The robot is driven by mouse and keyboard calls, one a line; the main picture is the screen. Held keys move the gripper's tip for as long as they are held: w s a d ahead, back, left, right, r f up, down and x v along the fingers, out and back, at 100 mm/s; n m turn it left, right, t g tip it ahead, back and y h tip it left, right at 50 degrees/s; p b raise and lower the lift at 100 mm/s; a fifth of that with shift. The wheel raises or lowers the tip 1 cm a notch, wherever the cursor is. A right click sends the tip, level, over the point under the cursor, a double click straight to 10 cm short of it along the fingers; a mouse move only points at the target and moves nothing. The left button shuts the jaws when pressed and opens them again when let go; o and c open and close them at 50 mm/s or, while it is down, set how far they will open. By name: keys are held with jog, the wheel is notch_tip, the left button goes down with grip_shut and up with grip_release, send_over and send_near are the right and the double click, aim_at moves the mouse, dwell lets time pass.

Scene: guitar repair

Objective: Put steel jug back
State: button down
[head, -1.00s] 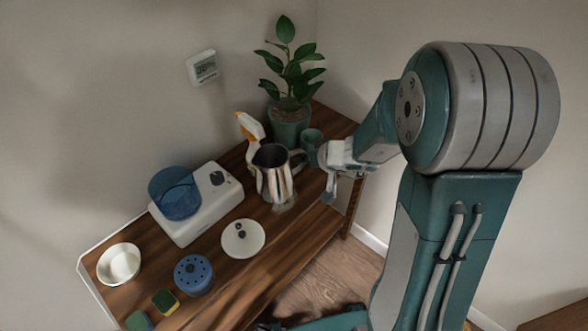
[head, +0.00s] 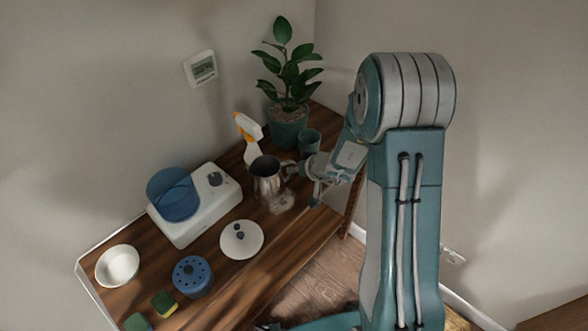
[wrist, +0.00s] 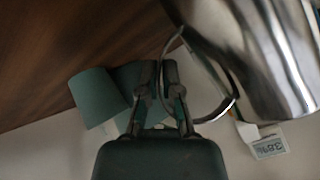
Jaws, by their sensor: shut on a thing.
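The steel jug (head: 268,180) is at the middle of the wooden table, upright, with its handle toward my arm. My gripper (head: 296,170) is at the jug's right side, shut on the handle. In the wrist view the fingers (wrist: 160,92) close on the thin curved handle, and the shiny jug body (wrist: 260,55) fills the upper right. A pale patch (head: 283,203) lies on the table just in front of the jug. I cannot tell whether the jug's base touches the table.
A white spray bottle (head: 251,148) stands close behind the jug. A teal cup (head: 309,142) and potted plant (head: 288,130) are behind my gripper.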

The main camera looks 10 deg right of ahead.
jog(key=c, duration=0.8)
grip_release()
jog(key=shift+d, duration=0.1)
